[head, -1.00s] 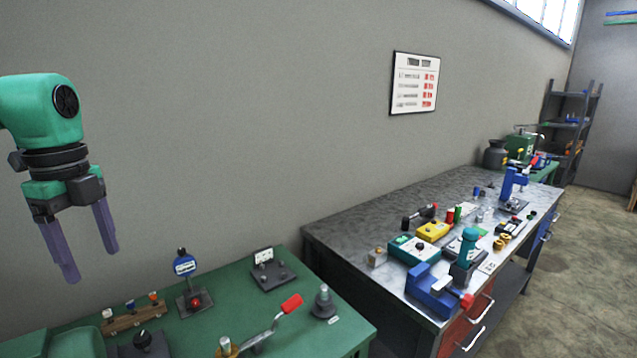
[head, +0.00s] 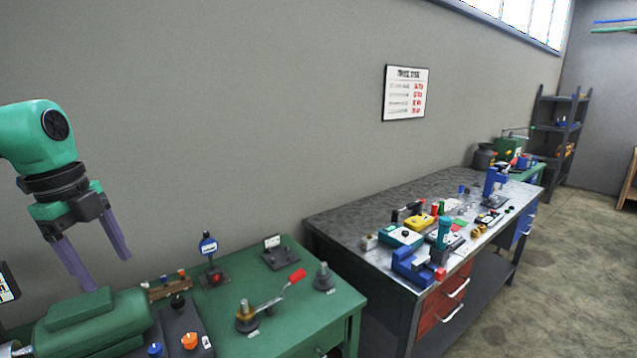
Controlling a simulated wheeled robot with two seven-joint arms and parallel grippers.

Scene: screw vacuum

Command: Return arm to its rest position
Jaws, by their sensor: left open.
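My left gripper (head: 102,267) comes in from the left edge on a green arm. Its two purple fingers are spread apart and point down, with nothing between them. It hangs in front of the grey wall, above the left end of the green table (head: 312,316). My right gripper is not in view.
On the green table are a green motor-like machine (head: 97,330), a control box (head: 182,335) with knobs, a red-handled crank (head: 272,307) and a small blue-faced gauge (head: 208,248). A grey workbench (head: 346,222) with a blue vise (head: 412,267) and several tools stands to the right. Open floor lies at far right.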

